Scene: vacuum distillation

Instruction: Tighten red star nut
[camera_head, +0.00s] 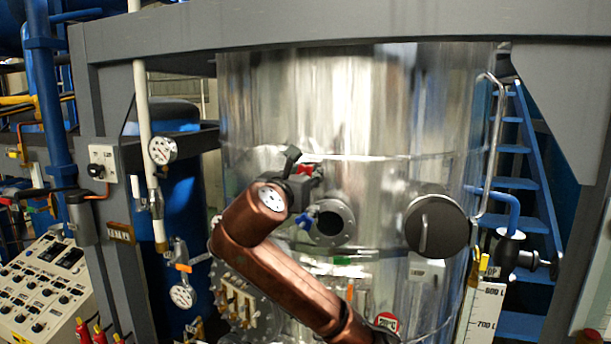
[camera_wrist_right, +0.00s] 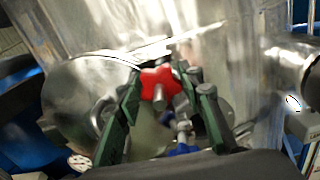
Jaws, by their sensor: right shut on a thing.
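The red star nut (camera_wrist_right: 158,86) shows between the two green finger pads of my right gripper (camera_wrist_right: 160,92) in the right wrist view. The fingers are shut on it from both sides. In the head view only a small red part of the nut (camera_head: 305,169) shows beside my right gripper (camera_head: 302,175), against the shiny steel tank (camera_head: 350,110). The dark fingers and my copper-coloured arm hide the rest of it. My left gripper is in neither view.
A flanged round port (camera_head: 331,222) with a blue knob (camera_head: 307,217) lies just below my right gripper. A round hatch (camera_head: 437,224) with a handle is to the right. A pressure gauge (camera_head: 162,150) and a control panel (camera_head: 40,290) stand at left.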

